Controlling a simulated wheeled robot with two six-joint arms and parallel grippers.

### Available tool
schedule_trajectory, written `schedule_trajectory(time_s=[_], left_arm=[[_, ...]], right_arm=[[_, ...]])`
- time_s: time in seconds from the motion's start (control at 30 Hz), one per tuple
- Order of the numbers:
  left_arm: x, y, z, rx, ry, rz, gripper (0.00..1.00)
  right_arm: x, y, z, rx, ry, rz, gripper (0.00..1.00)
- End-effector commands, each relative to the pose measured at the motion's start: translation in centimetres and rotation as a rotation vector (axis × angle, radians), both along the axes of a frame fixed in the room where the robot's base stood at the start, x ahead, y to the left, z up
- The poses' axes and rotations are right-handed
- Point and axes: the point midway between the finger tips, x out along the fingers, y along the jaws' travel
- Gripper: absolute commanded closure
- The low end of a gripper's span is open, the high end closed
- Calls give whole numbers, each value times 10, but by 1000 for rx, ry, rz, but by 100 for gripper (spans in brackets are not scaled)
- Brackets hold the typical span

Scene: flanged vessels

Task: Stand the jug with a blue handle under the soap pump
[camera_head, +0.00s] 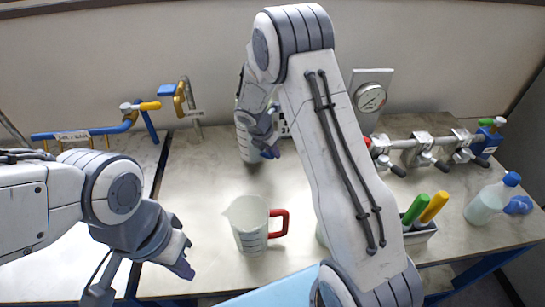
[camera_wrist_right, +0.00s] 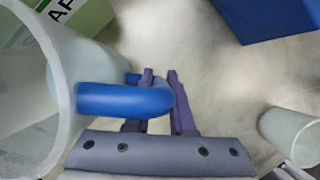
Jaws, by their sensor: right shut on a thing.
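The translucent jug with a blue handle (camera_head: 247,145) is at the back middle of the table, partly hidden by my right arm. My right gripper (camera_wrist_right: 161,76) is shut on its blue handle (camera_wrist_right: 125,100), with the jug wall (camera_wrist_right: 60,75) at the left of the wrist view. I cannot tell whether the jug touches the table. A green and white panel with the letters "AP" (camera_wrist_right: 62,8), likely the soap pump, is beyond the jug; in the head view my arm mostly hides that spot. My left gripper (camera_head: 186,257) is empty and looks open at the front left.
A graduated jug with a red handle (camera_head: 249,228) stands at the front middle. A pressure gauge (camera_head: 370,98) and pipe with valves (camera_head: 425,145) are behind right. A holder with green and yellow handles (camera_head: 418,232) and a blue-capped bottle (camera_head: 490,203) stand right. Blue pipework (camera_head: 90,133) is left.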

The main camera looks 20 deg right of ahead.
Motion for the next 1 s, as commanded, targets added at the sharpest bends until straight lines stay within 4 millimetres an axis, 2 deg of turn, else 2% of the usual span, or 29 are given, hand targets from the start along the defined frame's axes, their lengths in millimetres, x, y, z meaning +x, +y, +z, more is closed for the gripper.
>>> schedule_trajectory(time_s=[0.1, 0.2, 0.6, 0.63, 0.67, 0.7, 1.0], left_arm=[[0, 0, 1, 0, 0, 0, 100], [0, 0, 1, 0, 0, 0, 100], [0, 0, -2, 0, 0, 0, 100], [0, 0, -1, 0, 0, 0, 100], [0, 0, -1, 0, 0, 0, 100], [0, 0, -1, 0, 0, 0, 100], [0, 0, 0, 0, 0, 0, 100]], right_arm=[[0, 0, -19, 1, 2, 1, 100], [0, 0, -27, 2, -1, 1, 100], [0, 0, -33, 1, -2, 1, 100], [-1, 0, -32, 1, 1, 1, 67], [-1, 0, -32, 1, 1, 1, 55], [-1, 0, -32, 1, 1, 1, 48], [-1, 0, -31, 1, 1, 1, 48]])
